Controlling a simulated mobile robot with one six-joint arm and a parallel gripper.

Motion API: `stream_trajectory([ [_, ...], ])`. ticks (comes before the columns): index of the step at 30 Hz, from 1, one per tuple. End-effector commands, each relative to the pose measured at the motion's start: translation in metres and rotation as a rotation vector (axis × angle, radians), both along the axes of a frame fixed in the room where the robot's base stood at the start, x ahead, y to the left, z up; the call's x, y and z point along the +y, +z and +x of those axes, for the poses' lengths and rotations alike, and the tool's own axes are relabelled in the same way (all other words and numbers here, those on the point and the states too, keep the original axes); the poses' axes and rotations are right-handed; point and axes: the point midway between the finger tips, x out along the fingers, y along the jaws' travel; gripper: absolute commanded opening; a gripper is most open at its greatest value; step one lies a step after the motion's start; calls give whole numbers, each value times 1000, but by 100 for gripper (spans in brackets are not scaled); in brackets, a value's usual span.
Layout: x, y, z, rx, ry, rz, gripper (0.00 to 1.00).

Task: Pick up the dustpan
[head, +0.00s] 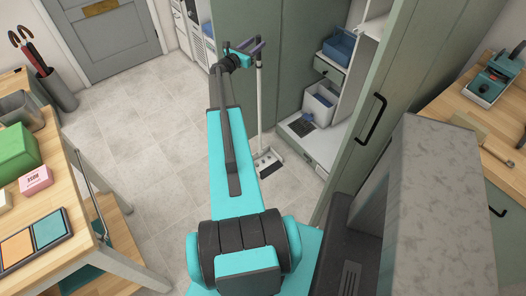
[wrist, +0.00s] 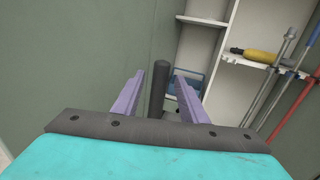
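The long-handled dustpan (head: 260,110) stands upright on the floor in front of the cabinet. Its pole is white and its low white and dark pan (head: 267,162) rests on the tiles. My gripper (head: 257,46) is at the top of the pole in the head view. In the wrist view its two purple fingers (wrist: 159,98) are apart. The dark handle grip (wrist: 158,75) shows upright between them, with a visible gap on each side. I cannot tell exactly how deep between the fingers the grip stands.
An open cabinet holds a blue bin (head: 339,45) and a white bin (head: 320,103). Its green door (head: 362,140) stands close to the right of my arm. Tools with long handles (wrist: 285,75) are at the right in the wrist view. The tiled floor (head: 140,130) at left is clear.

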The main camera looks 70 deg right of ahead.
Motion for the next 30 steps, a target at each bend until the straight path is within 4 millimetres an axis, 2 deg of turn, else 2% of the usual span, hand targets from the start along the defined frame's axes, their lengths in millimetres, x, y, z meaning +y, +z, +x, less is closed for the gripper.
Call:
stream_trajectory([
  [3,-13,1,-3,2,-2,1,39],
  [9,-24,0,-6,0,-1,0,39],
  [27,-25,0,-8,0,-2,0,39],
  [30,-25,0,-8,0,-2,0,22],
])
